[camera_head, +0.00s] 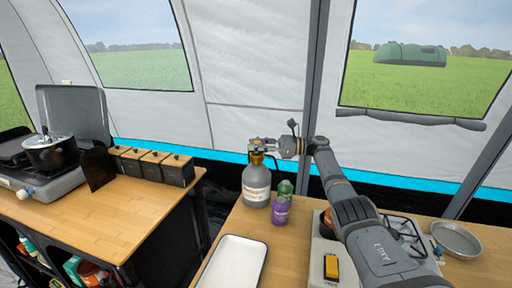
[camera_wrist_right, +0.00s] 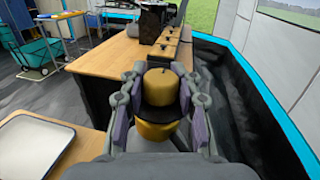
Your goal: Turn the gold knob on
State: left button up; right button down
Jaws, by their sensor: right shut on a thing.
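The gold knob (camera_head: 257,159) sits on top of a grey gas bottle (camera_head: 256,184), which stands upright near the back left corner of the right table. My right gripper (camera_head: 264,147) is at the top of the bottle, its arm reaching in from the lower right. In the right wrist view the gold knob (camera_wrist_right: 160,86) is between the two fingers of my right gripper (camera_wrist_right: 160,100), which are shut on its sides. The fingers hide part of the knob in the head view. My left gripper is in neither view.
A purple bottle (camera_head: 281,210) with a green top stands close to the gas bottle's right. A white tray (camera_head: 233,262) lies in front. A metal pan (camera_head: 455,240) is at the right. A gap separates this table from the left counter (camera_head: 130,210).

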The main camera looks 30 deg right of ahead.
dwell(0.6)
jog(key=c, duration=0.9)
grip_release()
jog(key=shift+d, duration=0.1)
jog(key=shift+c, duration=0.2)
jog(key=v, duration=1.2)
jog(key=shift+s, duration=0.1)
